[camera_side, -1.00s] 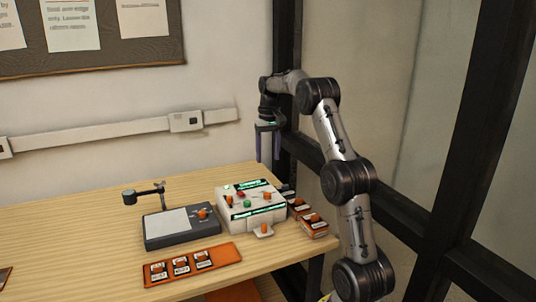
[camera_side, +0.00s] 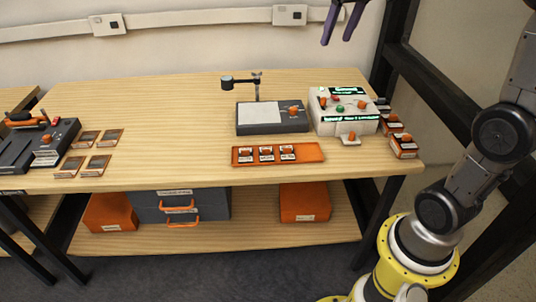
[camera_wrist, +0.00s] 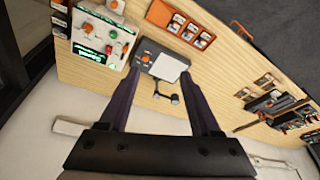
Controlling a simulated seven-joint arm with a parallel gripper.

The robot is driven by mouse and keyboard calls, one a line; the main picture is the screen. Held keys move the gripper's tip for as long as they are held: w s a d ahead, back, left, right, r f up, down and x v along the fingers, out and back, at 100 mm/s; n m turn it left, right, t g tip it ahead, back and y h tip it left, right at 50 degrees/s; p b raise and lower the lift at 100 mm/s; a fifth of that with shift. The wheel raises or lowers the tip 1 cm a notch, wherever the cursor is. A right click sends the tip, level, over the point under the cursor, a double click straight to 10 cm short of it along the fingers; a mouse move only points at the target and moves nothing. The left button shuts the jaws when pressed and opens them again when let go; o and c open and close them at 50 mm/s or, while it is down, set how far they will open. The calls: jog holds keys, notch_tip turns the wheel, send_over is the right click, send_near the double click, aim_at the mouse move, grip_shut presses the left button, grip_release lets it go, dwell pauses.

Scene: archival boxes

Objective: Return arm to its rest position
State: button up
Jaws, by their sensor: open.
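My gripper (camera_side: 343,22) shows at the top edge of the side view, its two dark purple fingers apart and empty, above and behind the table. In the wrist view my gripper (camera_wrist: 160,90) is open with nothing between the fingertips; the table lies beyond them. My arm rises at the right of the side view from a yellow base beside the table; its upper part is out of the frame.
On the wooden table (camera_side: 180,100) are a white control box (camera_side: 345,112), a grey device (camera_side: 270,117) with a small post, and an orange tray (camera_side: 278,154) with three small pieces. Small orange boxes (camera_side: 403,146) sit at the right edge. A black frame post (camera_side: 395,40) stands behind the arm.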

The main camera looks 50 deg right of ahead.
jog(key=s+a+f+n+t, duration=0.2)
jog(key=s+a+f+n, duration=0.1)
jog(key=s+a, duration=0.9)
jog(key=s+a+f+n+y, duration=0.1)
jog(key=s+f, duration=0.4)
jog(key=f, duration=0.3)
jog(key=shift+s+a+f, duration=0.3)
